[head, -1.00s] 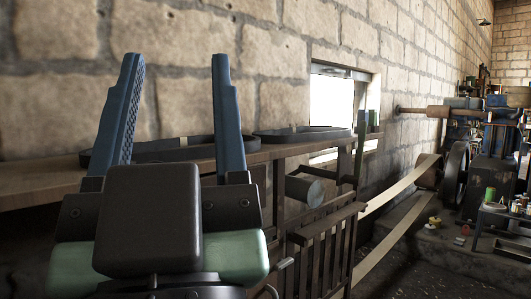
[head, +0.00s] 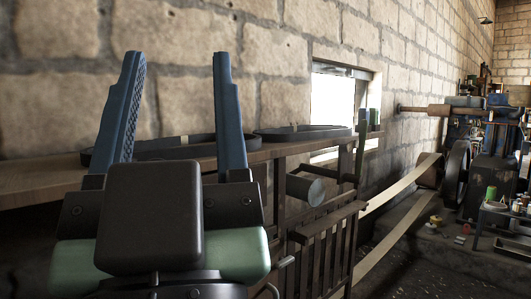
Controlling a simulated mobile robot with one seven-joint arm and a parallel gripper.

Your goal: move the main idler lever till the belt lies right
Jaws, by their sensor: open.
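A long pale belt (head: 402,187) slopes from the wheel (head: 456,172) of the engine (head: 492,172) at the right down toward the lower middle, in two runs. A lever with a green upright handle (head: 361,143) stands beside the shelf's end, right of my gripper and apart from it. I cannot tell whether it is the main idler lever. The belt's near end is hidden behind a slatted guard.
A wooden shelf (head: 40,190) runs along the stone wall behind my gripper, with dark round trays (head: 302,133) on it. The slatted wooden guard (head: 322,250) and a grey cylinder (head: 306,190) stand right of my gripper. Small items lie near the engine.

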